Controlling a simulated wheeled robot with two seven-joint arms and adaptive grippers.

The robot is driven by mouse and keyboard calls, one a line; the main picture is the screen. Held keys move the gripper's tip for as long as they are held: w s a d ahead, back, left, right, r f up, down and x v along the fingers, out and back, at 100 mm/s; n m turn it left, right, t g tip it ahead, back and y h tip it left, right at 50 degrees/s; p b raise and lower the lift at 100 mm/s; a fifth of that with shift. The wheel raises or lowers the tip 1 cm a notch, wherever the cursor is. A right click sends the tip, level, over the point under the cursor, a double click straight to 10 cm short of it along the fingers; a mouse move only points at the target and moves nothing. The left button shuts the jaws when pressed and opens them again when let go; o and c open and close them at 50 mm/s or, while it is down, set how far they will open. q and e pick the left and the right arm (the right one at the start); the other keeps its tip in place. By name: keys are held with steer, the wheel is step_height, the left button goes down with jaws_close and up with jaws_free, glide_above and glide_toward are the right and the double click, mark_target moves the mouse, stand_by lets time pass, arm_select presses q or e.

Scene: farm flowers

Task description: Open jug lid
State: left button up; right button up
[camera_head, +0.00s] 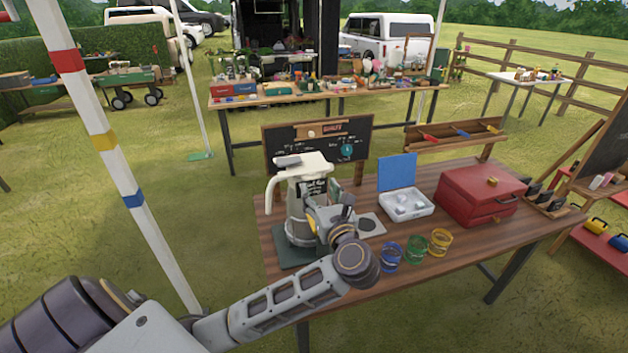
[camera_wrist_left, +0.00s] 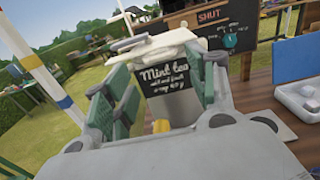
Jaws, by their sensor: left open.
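A jug with a white top (camera_head: 308,166) and a white handle on its left side stands upright on a dark mat (camera_head: 290,257) at the table's left end. Its white top also shows in the wrist view (camera_wrist_left: 165,45), with a grey piece (camera_wrist_left: 128,43) on it and a dark "Mint tea" label (camera_wrist_left: 180,88) below. The lid looks down on the jug. My left gripper (camera_head: 328,204) is in front of the jug, below its top. Its green-padded fingers are spread apart, with the label between them in the wrist view; contact cannot be told. The right gripper is out of view.
On the wooden table, blue, green and yellow glasses (camera_head: 415,249) stand along the front edge. An open white box (camera_head: 405,213) with a blue lid and a red box (camera_head: 478,195) are to the right. A chalkboard (camera_head: 352,140) stands behind the jug. A striped pole (camera_head: 110,150) is at left.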

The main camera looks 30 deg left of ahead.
mark_target(313, 180)
arm_select(q)
steer(key=x, duration=0.3)
steer(key=shift+w+a+p, duration=0.2)
steer(key=shift+a+p, duration=0.05)
steer(key=shift+p, duration=0.05)
steer(key=shift+w+a, duration=0.45)
steer(key=shift+a, duration=0.05)
steer(key=shift+w+a, duration=0.15)
steer(key=shift+a, duration=0.05)
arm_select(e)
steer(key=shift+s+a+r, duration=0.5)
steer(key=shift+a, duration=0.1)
arm_select(q)
steer(key=shift+c, duration=0.5)
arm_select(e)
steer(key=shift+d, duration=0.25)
arm_select(q)
jaws_close()
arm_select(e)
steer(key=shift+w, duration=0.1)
